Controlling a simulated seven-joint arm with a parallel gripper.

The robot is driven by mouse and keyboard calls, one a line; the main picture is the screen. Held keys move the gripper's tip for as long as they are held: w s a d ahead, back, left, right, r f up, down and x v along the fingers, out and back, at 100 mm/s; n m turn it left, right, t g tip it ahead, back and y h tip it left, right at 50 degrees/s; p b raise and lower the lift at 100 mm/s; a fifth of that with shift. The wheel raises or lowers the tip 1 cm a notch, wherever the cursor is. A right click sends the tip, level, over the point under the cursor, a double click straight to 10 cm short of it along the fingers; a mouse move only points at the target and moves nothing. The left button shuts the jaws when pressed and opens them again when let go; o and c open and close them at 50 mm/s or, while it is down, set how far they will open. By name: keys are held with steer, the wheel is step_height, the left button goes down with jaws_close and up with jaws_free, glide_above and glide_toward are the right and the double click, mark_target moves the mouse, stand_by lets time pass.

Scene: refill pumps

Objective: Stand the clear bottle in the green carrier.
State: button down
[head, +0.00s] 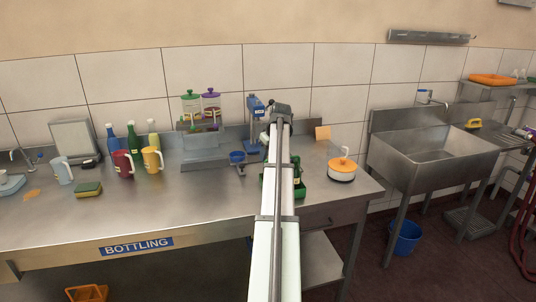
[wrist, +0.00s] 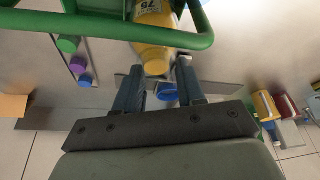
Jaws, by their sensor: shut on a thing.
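The clear bottle (wrist: 152,55) looks yellow and carries a number label in the wrist view. Its neck end is between the fingertips of my gripper (wrist: 158,70), which is shut on it. The green carrier's frame (wrist: 60,28) is close by at the top of the wrist view, and its bar crosses the bottle's area. In the head view, the carrier (head: 305,191) sits on the bench right of my arm, partly hidden by it. A dark green bottle (head: 297,168) shows in it. My arm hides the held bottle there. I cannot tell whether its base touches the carrier.
A blue press-like tool (head: 256,115) stands behind my arm. Mugs (head: 152,161) and several bottles (head: 133,136) stand left. The front middle of the bench is clear.

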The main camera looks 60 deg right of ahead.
steer(key=shift+f, duration=0.45)
stand_by(0.4)
steer(key=c, duration=0.6)
jaws_free()
steer(key=shift+r, duration=4.45)
